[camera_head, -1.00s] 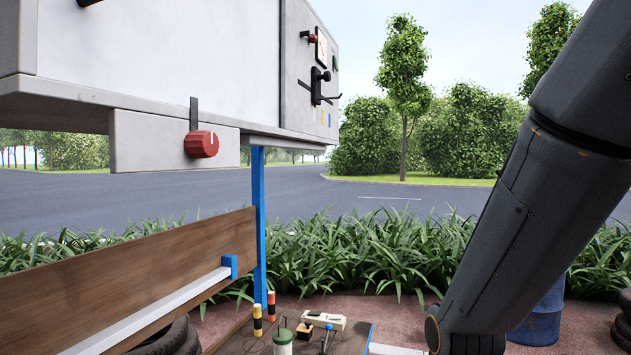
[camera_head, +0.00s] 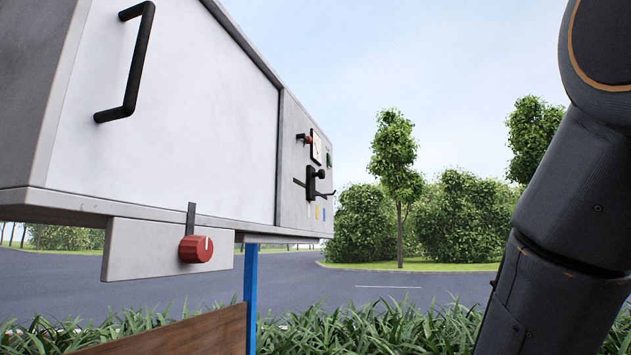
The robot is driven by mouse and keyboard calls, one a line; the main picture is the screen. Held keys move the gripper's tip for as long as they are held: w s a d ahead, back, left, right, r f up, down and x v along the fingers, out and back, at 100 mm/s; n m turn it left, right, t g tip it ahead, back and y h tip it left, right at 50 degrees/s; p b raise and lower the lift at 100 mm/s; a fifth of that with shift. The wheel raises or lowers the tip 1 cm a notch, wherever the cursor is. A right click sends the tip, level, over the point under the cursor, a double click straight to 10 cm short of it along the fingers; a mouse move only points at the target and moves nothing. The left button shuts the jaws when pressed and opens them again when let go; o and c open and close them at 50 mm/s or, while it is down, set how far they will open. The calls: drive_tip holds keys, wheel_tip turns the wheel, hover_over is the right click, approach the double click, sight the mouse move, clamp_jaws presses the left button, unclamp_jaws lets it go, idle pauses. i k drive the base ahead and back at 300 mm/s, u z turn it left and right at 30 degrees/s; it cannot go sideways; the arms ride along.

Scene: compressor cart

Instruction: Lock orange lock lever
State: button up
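I cannot make out an orange lever in this view. A grey cabinet (camera_head: 60,199) hangs on the left with a white door (camera_head: 190,110) and a black handle (camera_head: 131,65). On its right-hand end panel is a black latch-like fitting (camera_head: 312,184) with thin levers, and above it a small red knob (camera_head: 306,138). My gripper is out of view; only my dark arm links show at the right.
A blue post (camera_head: 251,295) stands under the cabinet, beside a brown wooden board (camera_head: 190,337) at the bottom. Green plants (camera_head: 370,325) line the bottom. Open air lies between the end panel and my arm, with road and trees behind.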

sight(308, 139)
drive_tip(key=z, duration=0.85)
drive_tip(key=i, duration=0.35)
drive_tip(key=u, duration=1.4)
